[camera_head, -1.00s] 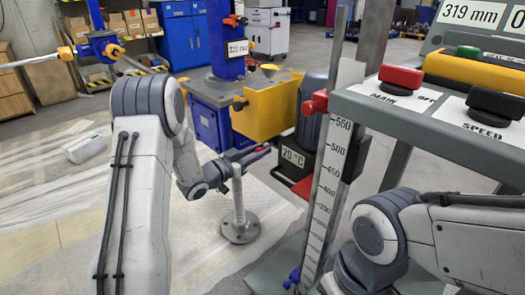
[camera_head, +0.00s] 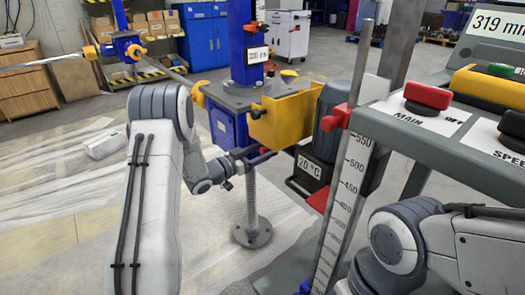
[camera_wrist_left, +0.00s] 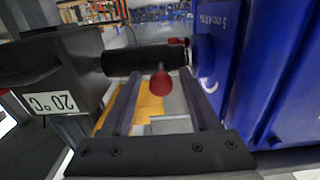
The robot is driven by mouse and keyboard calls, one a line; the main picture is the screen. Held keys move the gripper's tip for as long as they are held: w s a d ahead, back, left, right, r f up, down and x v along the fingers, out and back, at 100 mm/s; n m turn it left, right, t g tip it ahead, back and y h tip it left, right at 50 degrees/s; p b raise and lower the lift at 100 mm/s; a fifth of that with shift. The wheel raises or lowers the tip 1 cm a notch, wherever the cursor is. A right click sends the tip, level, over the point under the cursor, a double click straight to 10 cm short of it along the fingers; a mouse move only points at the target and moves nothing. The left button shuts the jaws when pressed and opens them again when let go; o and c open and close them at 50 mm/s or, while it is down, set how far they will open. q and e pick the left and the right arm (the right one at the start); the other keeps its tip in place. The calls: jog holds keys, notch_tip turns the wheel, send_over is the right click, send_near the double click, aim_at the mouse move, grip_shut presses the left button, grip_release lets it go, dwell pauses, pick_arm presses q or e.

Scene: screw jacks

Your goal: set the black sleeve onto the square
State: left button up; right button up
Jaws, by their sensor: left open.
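In the left wrist view a black cylinder (camera_wrist_left: 145,60), which looks like the black sleeve, lies horizontally between a dark block labelled 20 °C (camera_wrist_left: 45,101) and a blue housing (camera_wrist_left: 285,70). In the head view my left gripper (camera_head: 252,155) is small, near the blue housing (camera_head: 228,126). The square is not clearly visible. My right gripper is out of view.
A yellow box (camera_head: 285,118) and the 20 °C block (camera_head: 308,170) stand right of my left gripper. A round-footed post (camera_head: 252,215) stands below it. A measuring scale (camera_head: 345,200) and a control panel (camera_head: 450,130) stand at right. Floor at left is mostly clear.

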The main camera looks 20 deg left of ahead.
pick_arm(q)
jog(key=p+v, duration=0.2)
jog(key=v, duration=0.8)
jog(key=shift+s, duration=0.25)
jog(key=shift+a, duration=0.15)
